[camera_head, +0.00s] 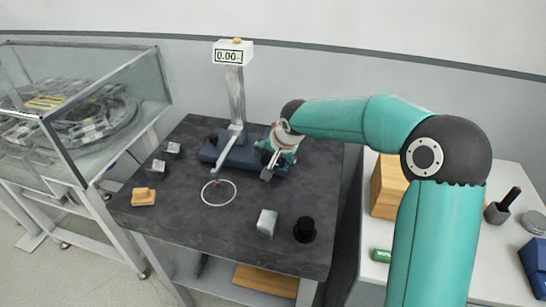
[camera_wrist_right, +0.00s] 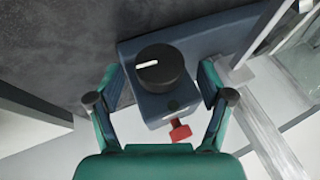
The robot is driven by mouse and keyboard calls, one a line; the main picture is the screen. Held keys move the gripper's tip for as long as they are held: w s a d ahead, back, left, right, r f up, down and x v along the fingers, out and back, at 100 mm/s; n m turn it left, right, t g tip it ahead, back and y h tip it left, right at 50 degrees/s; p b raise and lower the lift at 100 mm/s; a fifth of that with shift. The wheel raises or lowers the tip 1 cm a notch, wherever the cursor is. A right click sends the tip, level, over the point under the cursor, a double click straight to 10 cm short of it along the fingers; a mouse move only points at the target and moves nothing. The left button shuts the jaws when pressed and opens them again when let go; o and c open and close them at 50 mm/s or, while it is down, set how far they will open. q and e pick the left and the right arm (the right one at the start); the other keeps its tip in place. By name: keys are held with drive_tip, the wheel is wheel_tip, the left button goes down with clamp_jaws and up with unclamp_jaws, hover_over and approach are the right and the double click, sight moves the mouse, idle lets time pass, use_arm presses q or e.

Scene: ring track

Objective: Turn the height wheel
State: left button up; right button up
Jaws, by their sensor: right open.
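The height wheel (camera_wrist_right: 160,68) is a black round knob with a white line, on a dark blue block of the gauge base in the right wrist view. My right gripper (camera_wrist_right: 159,82) is open, with one finger on each side of the wheel. I see a gap on both sides. In the head view the gripper (camera_head: 268,164) is over the right end of the blue base (camera_head: 240,157), and the wheel is hidden. The gauge's display (camera_head: 229,56) reads 0.00 on top of the column (camera_head: 236,95). My left gripper is not in view.
On the dark table (camera_head: 170,215) lie a white ring (camera_head: 219,193), a tan block (camera_head: 144,197), small grey blocks (camera_head: 174,149), a silver block (camera_head: 267,222) and a black knobbed cylinder (camera_head: 305,230). A glass-cased machine (camera_head: 95,100) stands left. A white bench (camera_head: 500,265) stands right.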

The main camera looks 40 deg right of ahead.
drive_tip(key=shift+x, duration=0.85)
